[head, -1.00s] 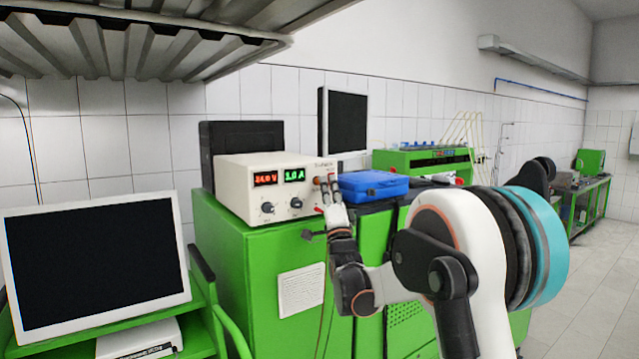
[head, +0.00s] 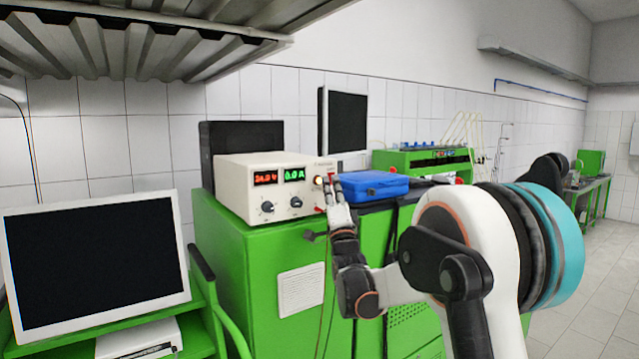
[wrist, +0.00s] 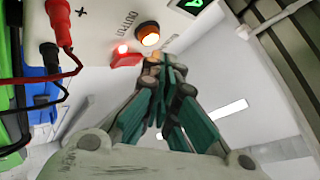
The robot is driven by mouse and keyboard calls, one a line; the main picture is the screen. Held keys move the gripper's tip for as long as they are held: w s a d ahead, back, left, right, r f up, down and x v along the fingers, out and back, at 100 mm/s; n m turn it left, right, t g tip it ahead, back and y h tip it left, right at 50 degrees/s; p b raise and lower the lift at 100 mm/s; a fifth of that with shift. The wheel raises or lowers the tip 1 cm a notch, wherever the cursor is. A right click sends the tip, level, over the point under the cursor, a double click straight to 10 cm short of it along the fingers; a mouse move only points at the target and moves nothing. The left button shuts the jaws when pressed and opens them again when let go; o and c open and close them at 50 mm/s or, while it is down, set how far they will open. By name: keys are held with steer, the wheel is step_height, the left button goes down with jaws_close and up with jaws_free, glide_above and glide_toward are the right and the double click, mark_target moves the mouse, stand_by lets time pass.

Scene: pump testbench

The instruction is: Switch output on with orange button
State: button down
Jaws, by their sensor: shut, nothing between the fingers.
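The cream power supply (head: 240,195) stands on a green cabinet. Its red display reads about 24 V and its green one 0.0 A. The round orange button (wrist: 148,33) glows on the front panel beside the OUTPUT lettering. In the head view the button (head: 318,182) shows at the panel's right end. My gripper (wrist: 155,68) is shut and empty, its fingertips just off the button in the wrist view. In the head view my gripper (head: 331,186) is in front of the panel's right end, hiding part of it.
A red plug (wrist: 60,22) and a black plug (wrist: 49,57) with cables sit in the panel near the button. A blue case (head: 373,185) lies right of the supply. A monitor (head: 95,255) stands at left; a shelf (head: 140,45) hangs overhead.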

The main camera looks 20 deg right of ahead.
steer(key=s+d, duration=0.1)
steer(key=s, duration=0.4)
steer(key=shift+s+d+b, duration=0.3)
steer(key=shift+s+b, duration=0.05)
steer(key=shift+s, duration=0.05)
stand_by(0.6)
steer(key=s+a+f+n+g+y+b, duration=0.1)
steer(key=s+a+f+n+g+b, duration=0.3)
steer(key=s+f, duration=0.9)
steer(key=s+a+f+n+g+y+b, duration=0.1)
steer(key=s+a+f+n+g+b, duration=0.4)
steer(key=s+f, duration=0.8)
steer(key=s+a+f+n+g+y+b, duration=0.1)
steer(key=s+a+f+n+g+b, duration=0.3)
steer(key=s+f, duration=0.9)
step_height(320, 180, down, 7)
steer(key=n+g+b, duration=0.3)
steer(key=g+b, duration=0.1)
steer(key=g, duration=0.1)
steer(key=shift+a+f+n+g+y+b, duration=0.2)
steer(key=shift+a+n+g+y+b, duration=0.1)
steer(key=shift+a+n+b, duration=0.1)
